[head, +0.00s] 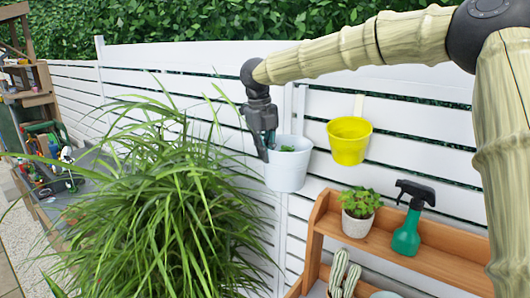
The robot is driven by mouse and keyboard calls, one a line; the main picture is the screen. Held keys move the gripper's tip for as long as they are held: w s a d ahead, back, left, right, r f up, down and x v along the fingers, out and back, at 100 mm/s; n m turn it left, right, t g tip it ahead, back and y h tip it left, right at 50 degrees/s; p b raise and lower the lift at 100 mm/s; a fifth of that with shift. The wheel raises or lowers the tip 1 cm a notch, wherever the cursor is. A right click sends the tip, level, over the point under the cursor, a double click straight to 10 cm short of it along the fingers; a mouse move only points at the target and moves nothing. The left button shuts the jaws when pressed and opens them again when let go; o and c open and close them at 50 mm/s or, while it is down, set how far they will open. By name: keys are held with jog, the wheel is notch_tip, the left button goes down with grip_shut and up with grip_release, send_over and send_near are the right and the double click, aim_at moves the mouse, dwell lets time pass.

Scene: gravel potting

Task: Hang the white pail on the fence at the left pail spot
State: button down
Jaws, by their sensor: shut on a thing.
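The white pail (286,172) is upright against the white slatted fence (415,115), to the left of a yellow pail. Something green shows inside it. My gripper (266,150) points down at the pail's left rim and is shut on the pail. The exact finger contact is small and partly hidden. I cannot tell whether the pail touches the fence or hangs from it, as its back side is hidden.
A yellow pail (349,142) hangs on the fence to the right. Below it, a wooden shelf (440,262) holds a potted plant (358,212) and a green spray bottle (407,232). A large grassy plant (165,205) fills the left front. A cluttered bench stands far left.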

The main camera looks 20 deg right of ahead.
jog(key=shift+w+d+r+p, duration=0.1)
jog(key=shift+w+d+p, duration=1)
jog(key=shift+d+p, duration=0.2)
dwell(2.5)
jog(key=shift+f, duration=0.75)
dwell(2.7)
jog(key=c, duration=1.5)
grip_release()
jog(key=shift+c, duration=0.2)
